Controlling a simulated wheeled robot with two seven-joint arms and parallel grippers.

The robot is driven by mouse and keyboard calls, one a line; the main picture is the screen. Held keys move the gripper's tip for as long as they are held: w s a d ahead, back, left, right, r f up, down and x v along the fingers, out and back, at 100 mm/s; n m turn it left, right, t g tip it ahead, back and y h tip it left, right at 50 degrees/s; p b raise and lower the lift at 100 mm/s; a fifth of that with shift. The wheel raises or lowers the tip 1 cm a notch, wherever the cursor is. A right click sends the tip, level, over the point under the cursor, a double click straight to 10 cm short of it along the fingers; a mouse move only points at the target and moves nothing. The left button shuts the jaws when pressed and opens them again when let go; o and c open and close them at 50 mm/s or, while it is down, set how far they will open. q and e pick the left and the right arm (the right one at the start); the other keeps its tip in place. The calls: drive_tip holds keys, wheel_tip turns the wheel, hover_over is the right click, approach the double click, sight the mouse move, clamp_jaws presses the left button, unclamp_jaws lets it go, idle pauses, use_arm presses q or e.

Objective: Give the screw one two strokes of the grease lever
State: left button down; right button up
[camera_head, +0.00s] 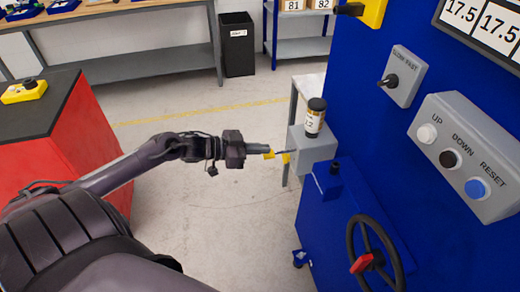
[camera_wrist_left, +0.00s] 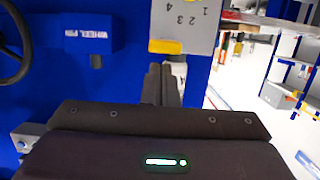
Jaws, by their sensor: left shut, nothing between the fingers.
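The grease unit is a grey box (camera_head: 312,143) on the blue machine, with a dark-capped reservoir (camera_head: 315,117) on top. A thin lever (camera_head: 279,153) sticks out from its left side, with yellow pieces near its outer end (camera_head: 269,155) and near the box (camera_head: 286,158). My left gripper (camera_head: 266,148) is shut and empty, its fingertips beside the lever's outer end; I cannot tell if they touch. In the left wrist view the shut fingers (camera_wrist_left: 160,86) point toward the numbered grey box (camera_wrist_left: 187,20) and a yellow piece (camera_wrist_left: 166,46). My right gripper is out of view.
The blue machine carries a grey button panel (camera_head: 465,155), a selector switch (camera_head: 402,78) and a handwheel (camera_head: 374,258). A red cabinet (camera_head: 85,140) stands at the left. A workbench (camera_head: 130,65) and a black bin (camera_head: 237,45) stand behind. The floor between is clear.

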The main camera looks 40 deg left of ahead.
use_arm(q)
drive_tip(key=shift+f, duration=0.35)
